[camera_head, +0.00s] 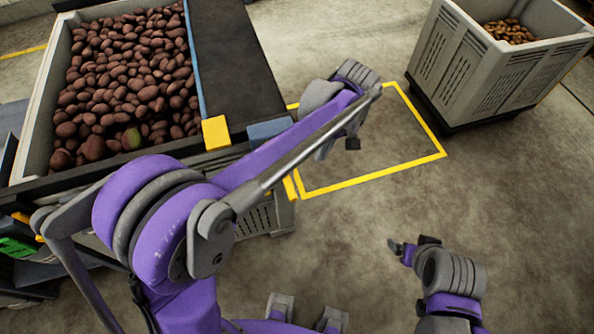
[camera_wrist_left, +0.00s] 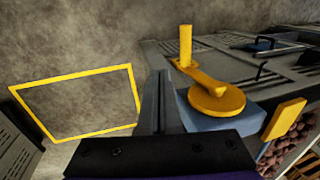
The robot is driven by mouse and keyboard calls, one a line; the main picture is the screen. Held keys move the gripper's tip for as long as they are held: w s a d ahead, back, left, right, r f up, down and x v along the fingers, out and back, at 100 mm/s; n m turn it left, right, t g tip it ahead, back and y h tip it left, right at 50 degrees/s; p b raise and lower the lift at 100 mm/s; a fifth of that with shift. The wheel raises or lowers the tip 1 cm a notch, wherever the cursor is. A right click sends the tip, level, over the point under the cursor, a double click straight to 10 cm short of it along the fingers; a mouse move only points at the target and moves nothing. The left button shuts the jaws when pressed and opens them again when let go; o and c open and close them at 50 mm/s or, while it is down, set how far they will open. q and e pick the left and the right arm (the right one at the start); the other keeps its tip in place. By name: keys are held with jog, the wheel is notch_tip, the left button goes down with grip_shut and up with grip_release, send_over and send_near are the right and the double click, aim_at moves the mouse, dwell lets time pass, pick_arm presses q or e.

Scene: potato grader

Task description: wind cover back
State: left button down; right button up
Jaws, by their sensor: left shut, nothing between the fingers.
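A dark flat panel (camera_head: 240,62) with a blue strip (camera_head: 192,50) along its left edge lies beside the open potato bed; I cannot tell whether it is the cover. A yellow crank (camera_wrist_left: 216,98) with an upright peg handle (camera_wrist_left: 185,45) sits on a blue housing (camera_wrist_left: 232,120) in the left wrist view. The blue housing also shows in the head view (camera_head: 269,128), partly behind my arm. My left gripper (camera_head: 352,143) is shut and empty; its fingers (camera_wrist_left: 160,98) stand left of the crank, apart from the handle. My right gripper (camera_head: 401,250) is low at right, away from the machine.
Reddish potatoes (camera_head: 130,82) fill the grey-walled bed at left. A yellow block (camera_head: 215,132) sits at the panel's corner. A yellow floor outline (camera_head: 372,181) is empty. A grey crate (camera_head: 470,75) of potatoes stands at upper right. Floor between is clear.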

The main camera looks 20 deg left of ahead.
pick_arm(q)
jog(key=s+a+f, duration=0.3)
jog(key=a+f, duration=0.1)
jog(key=f, duration=0.6)
jog(key=shift+s+a, duration=0.2)
jog(key=shift+a, duration=0.2)
pick_arm(e)
jog(key=shift+s, duration=0.1)
pick_arm(q)
jog(key=shift+f, duration=0.1)
jog(key=shift+s+a+f+b, duration=0.4)
jog(key=shift+a+b, duration=0.15)
jog(key=shift+b, duration=0.2)
pick_arm(e)
jog(key=shift+s+f, duration=0.25)
jog(key=shift+f, duration=0.7)
pick_arm(q)
jog(key=shift+w, duration=0.1)
jog(key=shift+r, duration=0.1)
pick_arm(e)
jog(key=shift+d, duration=0.1)
